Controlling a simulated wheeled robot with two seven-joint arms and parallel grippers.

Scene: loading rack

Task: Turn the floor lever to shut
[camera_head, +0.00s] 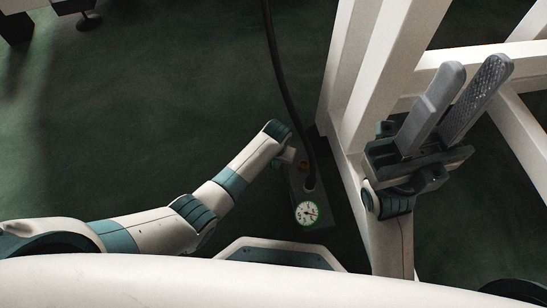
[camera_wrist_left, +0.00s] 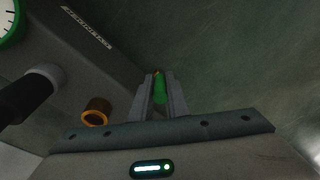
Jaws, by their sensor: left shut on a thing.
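The floor lever shows as a green handle (camera_wrist_left: 159,90) in the left wrist view. It sits between the two fingers of my left gripper (camera_wrist_left: 159,80), which is shut on it. In the head view this gripper (camera_head: 284,160) is low beside a grey floor unit (camera_head: 316,190), and the lever is mostly hidden by my wrist. The unit carries a round white gauge with a green rim (camera_head: 307,213), partly seen in the left wrist view too (camera_wrist_left: 8,22). My right gripper (camera_head: 472,68) is open and empty, raised at the right with its fingers apart.
A dark hose (camera_head: 285,80) rises from the unit. An orange ring (camera_wrist_left: 96,112) sits on the unit near the lever. White rack beams (camera_head: 375,80) stand just right of the unit.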

